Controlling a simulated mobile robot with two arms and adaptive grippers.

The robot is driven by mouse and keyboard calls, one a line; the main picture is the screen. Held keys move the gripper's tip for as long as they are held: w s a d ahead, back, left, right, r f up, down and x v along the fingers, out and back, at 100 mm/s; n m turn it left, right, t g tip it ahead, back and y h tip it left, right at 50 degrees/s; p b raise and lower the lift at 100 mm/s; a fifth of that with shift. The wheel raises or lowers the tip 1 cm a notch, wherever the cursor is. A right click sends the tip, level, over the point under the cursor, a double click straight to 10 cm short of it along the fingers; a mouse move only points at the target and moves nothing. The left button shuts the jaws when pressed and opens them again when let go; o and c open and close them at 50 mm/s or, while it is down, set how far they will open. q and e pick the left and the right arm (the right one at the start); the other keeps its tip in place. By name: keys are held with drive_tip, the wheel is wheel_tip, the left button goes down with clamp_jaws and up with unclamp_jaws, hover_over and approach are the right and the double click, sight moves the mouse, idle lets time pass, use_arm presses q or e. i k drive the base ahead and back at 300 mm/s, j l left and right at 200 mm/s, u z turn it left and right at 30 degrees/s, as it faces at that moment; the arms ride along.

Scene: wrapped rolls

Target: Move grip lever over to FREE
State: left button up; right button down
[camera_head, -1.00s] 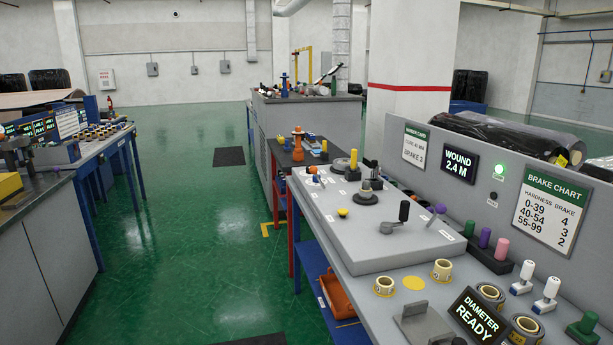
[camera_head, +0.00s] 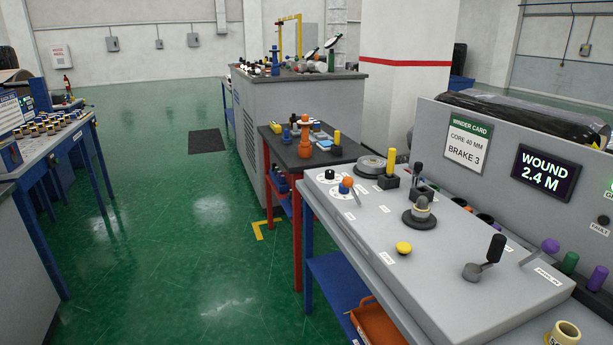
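The grey control panel (camera_head: 440,290) carries several levers, and their small labels are too small to read, so I cannot tell which is the grip lever or where FREE is. A lever with a purple ball knob (camera_head: 549,245) leans up and right at the right edge, with a white label beside it. A crank with an upright black handle (camera_head: 496,248) stands left of it. A short lever with an orange knob (camera_head: 347,182) sits at the panel's far left end beside a black-knobbed dial (camera_head: 329,174). Neither of my grippers is in view.
A yellow button (camera_head: 403,248) and a round spindle (camera_head: 421,212) stand on the panel. The WOUND 2.4 M display (camera_head: 545,172) is on the upright board behind. A small dark table (camera_head: 292,158) adjoins the far end. Green floor (camera_head: 190,270) is open at left.

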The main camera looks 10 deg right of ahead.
sight(347, 181)
drive_tip(key=i+j, duration=0.2)
drive_tip(key=i, duration=0.25)
drive_tip(key=i+j+u, duration=0.15)
drive_tip(key=i, duration=0.3)
